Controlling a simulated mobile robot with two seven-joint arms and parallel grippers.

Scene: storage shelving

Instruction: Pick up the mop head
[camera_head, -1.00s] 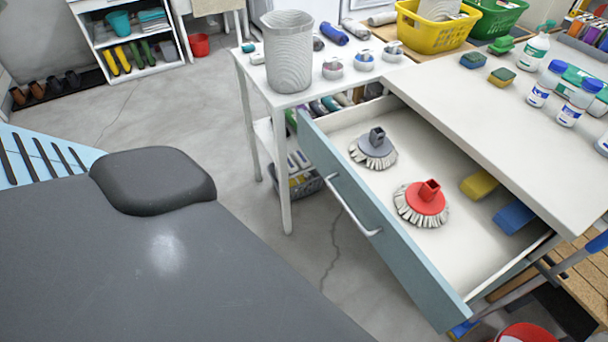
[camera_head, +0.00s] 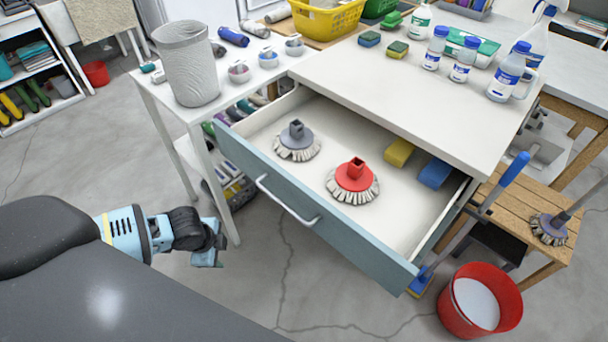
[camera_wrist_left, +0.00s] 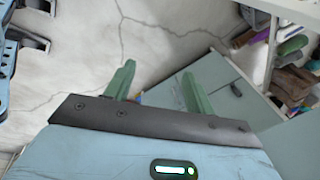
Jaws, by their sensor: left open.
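Two mop heads lie apart in the open drawer (camera_head: 405,235) in the head view. One is a red mop head (camera_head: 354,181) with pale strands, near the drawer's middle. The other is a grey mop head (camera_head: 297,141), farther back and to the left. My left gripper (camera_head: 208,257) is low at the left, outside the drawer and in front of the white side table. In the left wrist view its two green fingers (camera_wrist_left: 157,88) stand apart with nothing between them. No mop head shows in that view. My right gripper is not in view.
A yellow sponge (camera_head: 399,152) and a blue sponge (camera_head: 435,173) lie at the drawer's right. The drawer front with its handle (camera_head: 287,202) faces my left arm. A red bucket (camera_head: 479,301) stands on the floor at right. Bottles stand on the countertop (camera_head: 410,95).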

